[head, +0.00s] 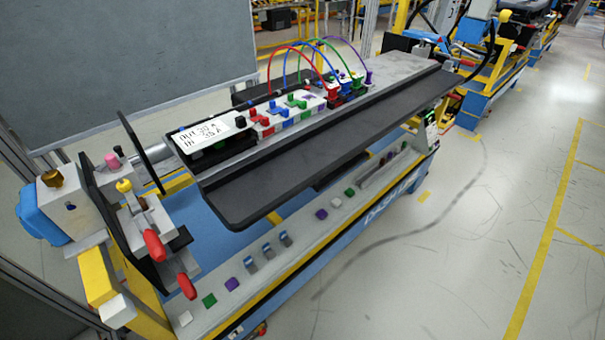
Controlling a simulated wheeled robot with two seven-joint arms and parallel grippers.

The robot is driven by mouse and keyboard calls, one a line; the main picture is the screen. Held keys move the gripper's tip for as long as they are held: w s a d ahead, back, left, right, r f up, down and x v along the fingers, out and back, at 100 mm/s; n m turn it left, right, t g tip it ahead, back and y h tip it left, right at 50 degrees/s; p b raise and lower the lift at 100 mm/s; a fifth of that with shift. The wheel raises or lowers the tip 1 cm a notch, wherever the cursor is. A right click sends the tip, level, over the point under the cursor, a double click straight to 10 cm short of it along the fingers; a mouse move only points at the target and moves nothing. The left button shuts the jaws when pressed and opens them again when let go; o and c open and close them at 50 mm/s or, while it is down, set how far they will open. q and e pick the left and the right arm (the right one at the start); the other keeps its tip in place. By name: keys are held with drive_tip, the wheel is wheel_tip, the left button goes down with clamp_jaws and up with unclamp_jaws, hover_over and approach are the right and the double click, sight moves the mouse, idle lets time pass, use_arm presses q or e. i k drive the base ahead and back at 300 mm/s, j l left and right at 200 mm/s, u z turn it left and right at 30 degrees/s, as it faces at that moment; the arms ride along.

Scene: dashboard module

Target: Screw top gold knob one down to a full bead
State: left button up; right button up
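A dark gold knob (52,178) sits on top of the grey block (75,205) at the left end of the bench. It looks roughly upright; its thread and how far it is screwed down are too small to tell. Neither of my grippers shows in the head view, and nothing is seen touching the knob.
A pink knob (113,160), a yellow knob (124,186) and red-handled clamps (154,245) stand close to the right of the block. A black plate (98,205) rises beside it. A dashboard module (215,132) with coloured plugs lies behind a black tray (330,155). Open floor (480,220) lies to the right.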

sight(52, 179)
drive_tip(key=u, duration=1.6)
